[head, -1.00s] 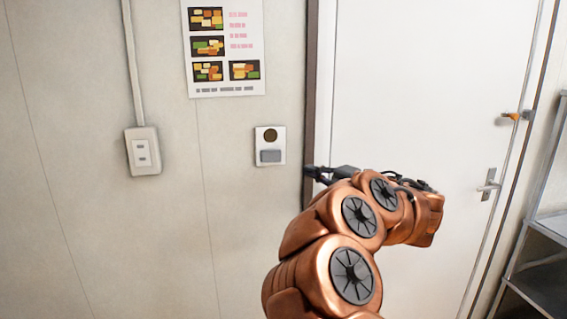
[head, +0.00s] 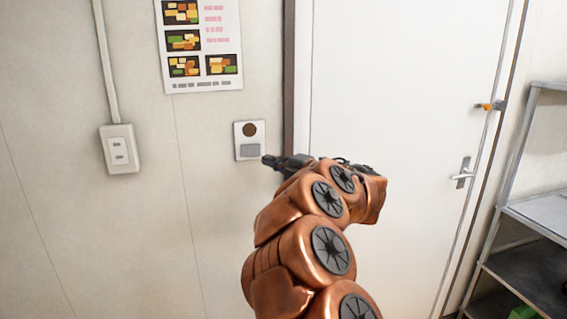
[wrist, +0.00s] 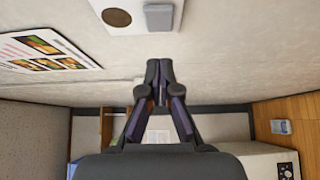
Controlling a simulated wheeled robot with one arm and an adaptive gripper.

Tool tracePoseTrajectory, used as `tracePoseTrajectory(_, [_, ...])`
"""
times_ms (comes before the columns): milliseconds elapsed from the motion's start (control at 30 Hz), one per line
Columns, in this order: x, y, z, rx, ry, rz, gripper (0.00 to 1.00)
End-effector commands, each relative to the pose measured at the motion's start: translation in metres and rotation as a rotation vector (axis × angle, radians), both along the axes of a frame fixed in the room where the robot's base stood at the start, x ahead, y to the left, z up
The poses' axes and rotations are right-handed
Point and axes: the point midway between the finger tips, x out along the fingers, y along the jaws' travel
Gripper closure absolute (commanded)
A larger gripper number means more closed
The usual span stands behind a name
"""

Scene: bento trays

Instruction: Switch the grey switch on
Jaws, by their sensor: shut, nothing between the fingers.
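The grey switch (head: 250,151) is a grey rectangular rocker on a white wall plate (head: 239,127), below a round dark brown disc (head: 249,130). In the wrist view the grey switch (wrist: 159,17) is at the top, just beyond my fingertips. My gripper (head: 267,160) is shut and empty, its tips at the lower right of the switch in the head view. In the wrist view my gripper (wrist: 159,64) points toward the plate, with a gap in the picture between tips and switch. I cannot tell whether the switch is on.
A white outlet box (head: 119,149) with a conduit is on the wall at left. A menu poster (head: 201,88) hangs above. A white door (head: 400,100) with a handle (head: 463,173) is at right, beside a metal shelf (head: 540,215). The wall around the plate is clear.

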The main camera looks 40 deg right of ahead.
Motion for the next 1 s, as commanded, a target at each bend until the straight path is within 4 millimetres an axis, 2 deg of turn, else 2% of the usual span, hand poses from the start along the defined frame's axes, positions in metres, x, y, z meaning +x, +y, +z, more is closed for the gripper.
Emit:
tracePoseTrajectory(167, [0.032,0.008,0.0,0.006,0.002,0.003,1.0])
tracePoseTrajectory(400, [0.05,-0.008,0.0,0.005,0.002,-0.003,1.0])
tracePoseTrajectory(633, [0.061,-0.013,0.0,0.002,0.0,0.0,1.0])
tracePoseTrajectory(1000, [0.063,-0.015,-0.001,0.001,0.001,-0.003,1.0])
